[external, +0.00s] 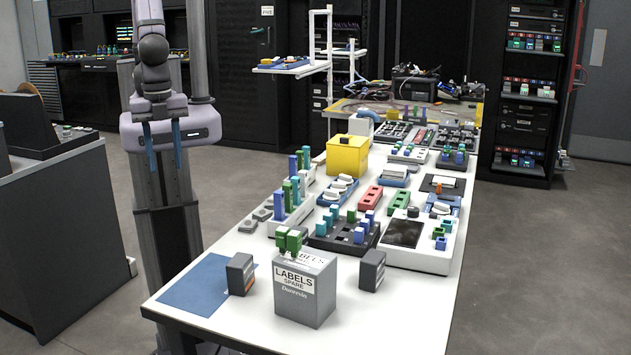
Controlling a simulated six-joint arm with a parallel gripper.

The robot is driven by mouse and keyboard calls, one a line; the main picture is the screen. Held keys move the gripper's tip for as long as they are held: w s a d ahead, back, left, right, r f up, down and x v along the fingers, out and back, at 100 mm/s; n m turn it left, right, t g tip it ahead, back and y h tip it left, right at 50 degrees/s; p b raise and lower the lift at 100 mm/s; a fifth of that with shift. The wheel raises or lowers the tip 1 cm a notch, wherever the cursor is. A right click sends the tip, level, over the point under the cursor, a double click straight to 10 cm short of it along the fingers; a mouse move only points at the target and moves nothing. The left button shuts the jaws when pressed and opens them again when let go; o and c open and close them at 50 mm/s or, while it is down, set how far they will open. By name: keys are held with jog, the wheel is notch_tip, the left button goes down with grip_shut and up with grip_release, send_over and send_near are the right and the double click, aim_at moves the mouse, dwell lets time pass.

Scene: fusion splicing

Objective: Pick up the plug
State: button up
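My gripper (165,160) hangs at the left of the external view, its two blue fingers apart and pointing down. Nothing shows between them. It appears beside the white table (400,300), clear of the objects on it. Several small plug-like pieces are in view, and I cannot tell which is the plug. Green ones (289,240) sit on the grey labels box (305,290). Blue and green ones stand upright in a white rack (280,217). More stand in a dark tray (343,236).
A yellow box (347,156) stands mid-table. Two small dark boxes (241,274) (372,270) flank the labels box. A white unit (422,250) stands at the right edge. The front right tabletop is clear.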

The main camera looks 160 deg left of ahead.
jog(key=w+a+n+b, duration=0.2)
jog(key=w+a+b, duration=0.1)
jog(key=w+a, duration=0.55)
jog(key=n+b, duration=0.7)
send_over(352, 209)
jog(key=f, duration=1)
jog(key=shift+s+a+f, duration=0.15)
jog(key=shift+a+f, duration=0.1)
jog(key=shift+a, duration=0.1)
jog(key=shift+w+d+f+p, duration=0.1)
jog(key=shift+d+f+p, duration=0.1)
jog(key=shift+f+p, duration=0.95)
jog(key=shift+w+d+f+p, duration=0.15)
jog(key=shift+f+p, duration=0.25)
jog(key=shift+f, duration=2.1)
grip_shut()
